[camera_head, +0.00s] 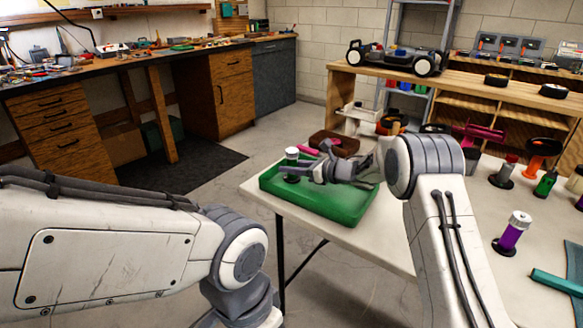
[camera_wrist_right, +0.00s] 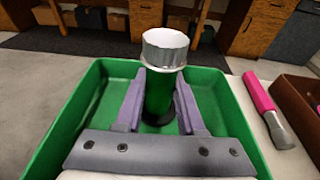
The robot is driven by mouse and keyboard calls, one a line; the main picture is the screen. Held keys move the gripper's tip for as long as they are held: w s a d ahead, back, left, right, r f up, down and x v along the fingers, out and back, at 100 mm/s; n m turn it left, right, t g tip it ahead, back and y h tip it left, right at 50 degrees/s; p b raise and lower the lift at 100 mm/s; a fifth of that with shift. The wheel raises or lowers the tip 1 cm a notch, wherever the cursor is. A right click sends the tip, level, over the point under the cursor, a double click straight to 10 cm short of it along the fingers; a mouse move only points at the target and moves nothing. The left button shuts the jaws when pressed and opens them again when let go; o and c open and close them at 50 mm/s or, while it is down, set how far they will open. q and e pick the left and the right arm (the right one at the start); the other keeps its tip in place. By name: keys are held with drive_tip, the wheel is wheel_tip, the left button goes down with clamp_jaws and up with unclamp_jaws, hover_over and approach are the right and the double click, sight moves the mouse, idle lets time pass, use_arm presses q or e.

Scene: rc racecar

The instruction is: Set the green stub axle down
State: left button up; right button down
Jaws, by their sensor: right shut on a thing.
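The green stub axle (camera_wrist_right: 158,97) is an upright green cylinder with a silver-white cap and a dark foot. Its white cap also shows in the head view (camera_head: 292,153). My right gripper (camera_head: 298,172) is shut on it, with one finger on each side of the green body in the wrist view. The axle is inside the outline of the green tray (camera_head: 318,214), near its far left part. I cannot tell whether the foot touches the tray floor. My left arm enters from the left, but its gripper is out of view.
A brown box (camera_head: 340,142) and a pink-handled tool (camera_wrist_right: 258,95) lie beside the tray. A purple cylinder (camera_head: 511,232), a green bottle (camera_head: 546,184) and an orange part (camera_head: 543,147) stand on the white table to the right. The near tray floor is bare.

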drive_tip(key=shift+f, duration=0.15)
drive_tip(key=c, duration=0.5)
unclamp_jaws()
